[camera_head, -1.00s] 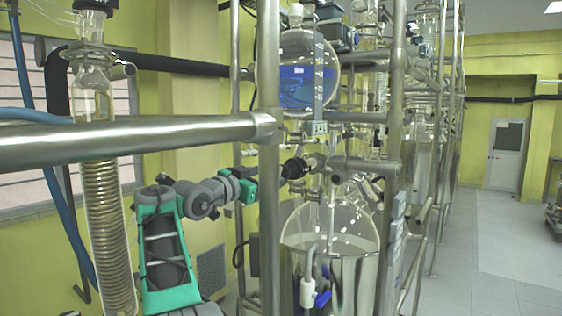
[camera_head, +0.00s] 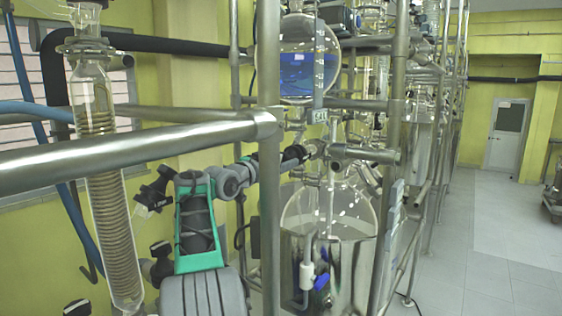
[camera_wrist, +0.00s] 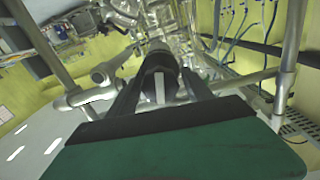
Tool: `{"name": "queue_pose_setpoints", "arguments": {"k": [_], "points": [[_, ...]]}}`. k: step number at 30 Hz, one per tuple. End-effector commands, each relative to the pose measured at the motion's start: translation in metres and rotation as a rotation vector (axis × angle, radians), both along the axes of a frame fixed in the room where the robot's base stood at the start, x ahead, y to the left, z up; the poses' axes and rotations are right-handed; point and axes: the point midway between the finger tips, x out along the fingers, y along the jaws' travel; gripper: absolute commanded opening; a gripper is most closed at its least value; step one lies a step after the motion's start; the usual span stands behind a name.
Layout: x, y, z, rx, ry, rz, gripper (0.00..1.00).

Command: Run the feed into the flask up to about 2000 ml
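The round glass feed vessel (camera_head: 311,62) hangs high in the frame, partly filled with blue liquid. A graduated strip runs down its front. Below it, the large clear flask (camera_head: 330,210) sits in a shiny metal bath (camera_head: 345,268); no blue shows in it. Between them is glass piping with a valve. My gripper (camera_head: 300,155) is at that valve, left of the piping. In the wrist view its dark fingers (camera_wrist: 163,98) stand apart on both sides of a black knob (camera_wrist: 160,68) with a pale bar. Whether they press on it is not clear.
A metal frame post (camera_head: 269,200) and a horizontal rail (camera_head: 130,142) stand in front of my arm. A coiled glass condenser (camera_head: 112,225) is at the left. A blue-handled drain valve (camera_head: 321,281) is at the bath's front. Clear floor (camera_head: 480,255) lies to the right.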

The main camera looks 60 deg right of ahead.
Motion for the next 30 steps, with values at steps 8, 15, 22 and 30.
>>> {"name": "queue_pose_setpoints", "arguments": {"k": [8, 15, 22, 30], "points": [[0.0, 0.0002, 0.0001, 0.0, 0.0, 0.0, 0.36], [0.0001, 0.0003, 0.0001, 0.0, 0.0, 0.0, 0.16], [0.0001, 0.0004, 0.0002, 0.0, 0.001, 0.0, 0.04], [0.0001, 0.0003, 0.001, 0.009, 0.049, 0.0, 0.04]]}}
